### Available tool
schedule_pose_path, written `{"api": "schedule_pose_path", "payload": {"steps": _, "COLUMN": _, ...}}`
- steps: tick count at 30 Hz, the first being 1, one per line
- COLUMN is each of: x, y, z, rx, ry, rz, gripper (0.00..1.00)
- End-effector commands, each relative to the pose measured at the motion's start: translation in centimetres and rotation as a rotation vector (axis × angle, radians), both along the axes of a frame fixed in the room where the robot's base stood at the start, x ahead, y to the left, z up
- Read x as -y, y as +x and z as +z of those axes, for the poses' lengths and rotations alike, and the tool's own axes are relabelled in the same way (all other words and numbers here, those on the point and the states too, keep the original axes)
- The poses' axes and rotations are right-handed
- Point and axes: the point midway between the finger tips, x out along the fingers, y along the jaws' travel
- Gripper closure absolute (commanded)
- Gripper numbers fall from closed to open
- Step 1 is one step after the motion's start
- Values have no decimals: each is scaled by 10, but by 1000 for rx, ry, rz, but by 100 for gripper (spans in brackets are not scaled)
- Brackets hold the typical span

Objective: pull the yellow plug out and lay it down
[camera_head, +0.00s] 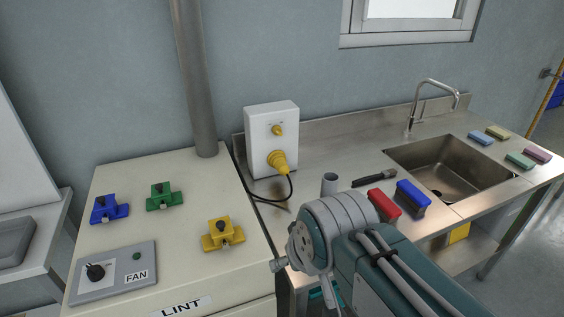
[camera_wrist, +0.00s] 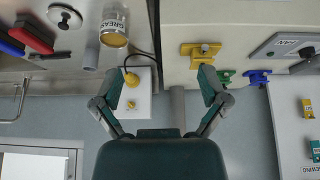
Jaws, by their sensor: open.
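The yellow plug (camera_head: 277,161) sits in the lower front of a white socket box (camera_head: 260,126) on the steel counter by the wall. A black cord hangs from it and loops down to the left. A small yellow knob (camera_head: 278,130) is above it on the box. In the wrist view, which is upside down, the plug (camera_wrist: 131,79) shows beside the left finger. My gripper (camera_wrist: 162,76) is open and empty, its fingers spread wide. It is apart from the plug as far as I can tell. In the head view my arm hides most of the gripper.
A cream cabinet (camera_head: 150,240) at left bears blue, green and yellow clamp-like pieces and a FAN switch panel (camera_head: 112,272). Some steel counter (camera_head: 335,150) is bare.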

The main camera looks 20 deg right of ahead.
Motion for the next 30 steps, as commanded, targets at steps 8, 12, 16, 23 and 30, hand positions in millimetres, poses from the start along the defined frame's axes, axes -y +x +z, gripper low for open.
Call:
{"api": "schedule_pose_path", "payload": {"steps": 8, "x": 21, "y": 96, "z": 27, "rx": 0, "ry": -60, "rz": 2, "gripper": 5}}
{"api": "schedule_pose_path", "payload": {"steps": 12, "x": 34, "y": 147, "z": 31, "rx": 2, "ry": -91, "rz": 4, "gripper": 5}}
{"api": "schedule_pose_path", "payload": {"steps": 16, "x": 49, "y": 195, "z": 27, "rx": 3, "ry": -120, "rz": 10, "gripper": 5}}
{"api": "schedule_pose_path", "payload": {"steps": 23, "x": 78, "y": 278, "z": 4, "rx": 1, "ry": -169, "rz": 21, "gripper": 5}}
{"api": "schedule_pose_path", "payload": {"steps": 30, "x": 111, "y": 354, "z": -39, "rx": 1, "ry": -218, "rz": 34, "gripper": 5}}
